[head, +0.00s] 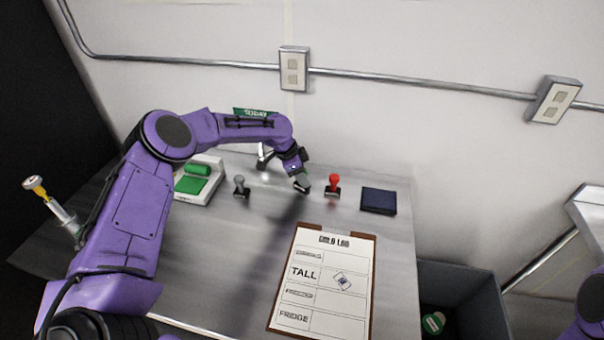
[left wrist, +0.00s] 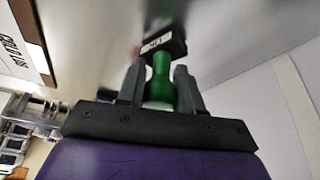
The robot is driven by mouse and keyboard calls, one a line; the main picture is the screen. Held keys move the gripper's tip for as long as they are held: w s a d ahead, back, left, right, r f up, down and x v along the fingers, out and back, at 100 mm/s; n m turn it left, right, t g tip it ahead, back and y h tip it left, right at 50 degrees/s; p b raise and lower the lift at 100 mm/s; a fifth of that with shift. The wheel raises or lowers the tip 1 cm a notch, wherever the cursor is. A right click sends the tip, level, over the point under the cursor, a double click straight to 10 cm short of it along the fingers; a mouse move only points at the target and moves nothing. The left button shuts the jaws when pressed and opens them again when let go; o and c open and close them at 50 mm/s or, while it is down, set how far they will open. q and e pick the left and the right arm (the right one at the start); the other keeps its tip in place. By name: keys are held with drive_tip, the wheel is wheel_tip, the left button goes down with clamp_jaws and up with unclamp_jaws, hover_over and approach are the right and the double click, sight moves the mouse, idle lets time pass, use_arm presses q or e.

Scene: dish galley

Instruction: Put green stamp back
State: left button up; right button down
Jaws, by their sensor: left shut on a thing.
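My left gripper (head: 302,186) is above the back middle of the desk, pointing down. The left wrist view shows its two fingers (left wrist: 160,88) shut on the green stamp (left wrist: 161,80) by its green handle. The stamp's black base with a white label points away from the gripper. In the head view the stamp is mostly hidden by the gripper.
A white tray with a green pad (head: 190,187) lies at the left, partly behind my arm. A dark blue pad (head: 378,201) lies at the right. A clipboard with a printed sheet (head: 322,275) lies in front. A grey bin (head: 463,285) stands beyond the desk's right edge.

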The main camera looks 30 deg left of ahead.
use_arm(q)
drive_tip(key=shift+d+f, duration=0.1)
drive_tip(key=shift+f, duration=0.1)
drive_tip(key=o, duration=0.4)
drive_tip(key=shift+f, duration=0.1)
drive_tip(key=o, duration=0.4)
drive_tip(key=shift+r, duration=0.35)
drive_tip(key=shift+b+v, duration=1.25)
drive_tip(key=shift+v, duration=4.65)
